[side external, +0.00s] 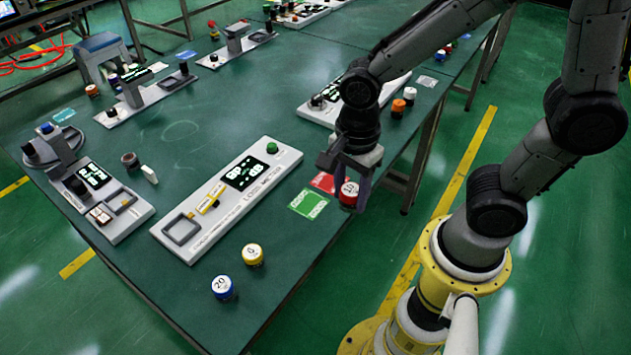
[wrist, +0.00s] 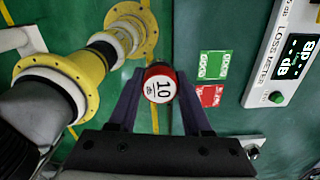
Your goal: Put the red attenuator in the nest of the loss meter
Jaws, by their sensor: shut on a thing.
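The red attenuator (side external: 348,194) is a short cylinder with a white top; the wrist view shows "10" on the top of the red attenuator (wrist: 160,86). My gripper (side external: 349,185) is shut on it, with one finger on each side, near the table's right edge. The loss meter (side external: 262,192) is a long pale unit with a dark screen and a green knob, left of my gripper. Its nest (side external: 182,229) looks like a raised square frame at the near-left end and appears empty. The wrist view shows only part of the loss meter (wrist: 256,84), at right.
A yellow attenuator (side external: 252,255) and a blue one (side external: 223,288) stand in front of the loss meter. A yellow bar (side external: 212,197) lies across the meter beside the nest. Green (side external: 308,204) and red (side external: 322,182) cards lie near my gripper. Another instrument (side external: 115,218) stands left.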

